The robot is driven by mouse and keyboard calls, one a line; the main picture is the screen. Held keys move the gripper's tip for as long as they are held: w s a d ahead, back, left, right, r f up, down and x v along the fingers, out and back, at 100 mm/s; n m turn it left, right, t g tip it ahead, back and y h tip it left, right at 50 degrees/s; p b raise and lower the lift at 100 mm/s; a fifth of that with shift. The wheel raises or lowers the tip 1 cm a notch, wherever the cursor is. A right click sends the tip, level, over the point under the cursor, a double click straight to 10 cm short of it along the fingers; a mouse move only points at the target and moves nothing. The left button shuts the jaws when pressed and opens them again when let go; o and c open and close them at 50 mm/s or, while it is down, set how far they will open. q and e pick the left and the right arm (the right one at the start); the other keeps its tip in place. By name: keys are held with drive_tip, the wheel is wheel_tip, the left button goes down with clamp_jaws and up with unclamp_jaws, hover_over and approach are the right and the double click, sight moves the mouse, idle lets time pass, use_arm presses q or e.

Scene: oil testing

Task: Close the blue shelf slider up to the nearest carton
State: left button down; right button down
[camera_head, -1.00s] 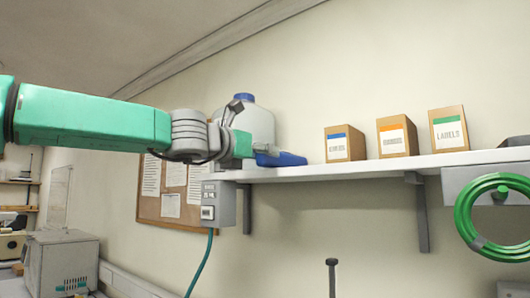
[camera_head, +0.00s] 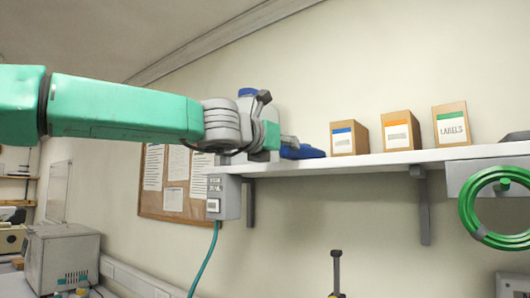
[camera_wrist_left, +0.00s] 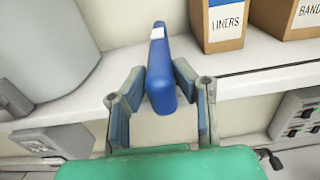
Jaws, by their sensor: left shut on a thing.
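The blue slider (camera_head: 303,152) lies on the white shelf (camera_head: 390,159), just left of the nearest carton (camera_head: 348,138), which has a blue label band. A narrow gap shows between slider and carton in the head view. My left gripper (camera_head: 284,143) is shut on the slider from its left side. In the wrist view the slider (camera_wrist_left: 172,78) stands between the two fingers (camera_wrist_left: 160,100), with the carton marked LINERS (camera_wrist_left: 222,22) to its right. My right gripper is not in view.
Cartons with orange (camera_head: 400,132) and green bands (camera_head: 451,125) stand farther right on the shelf. A large blue-capped container (camera_wrist_left: 45,50) stands left of the slider, mostly hidden by my arm in the head view. A green hose coil (camera_head: 468,210) hangs at right.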

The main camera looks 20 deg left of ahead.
use_arm(q)
drive_tip(key=d, duration=0.1)
drive_tip(key=s+d, duration=0.1)
drive_tip(key=d, duration=0.2)
drive_tip(key=shift+s+d+r, duration=0.1)
drive_tip(key=shift+s+d, duration=0.3)
drive_tip(key=c, duration=1.4)
unclamp_jaws()
drive_tip(key=shift+o, duration=0.4)
drive_tip(key=shift+w+a, duration=0.3)
drive_tip(key=shift+a, duration=0.25)
drive_tip(key=shift+s, duration=0.1)
drive_tip(key=shift+s+d, duration=0.1)
drive_tip(key=shift+d, duration=0.1)
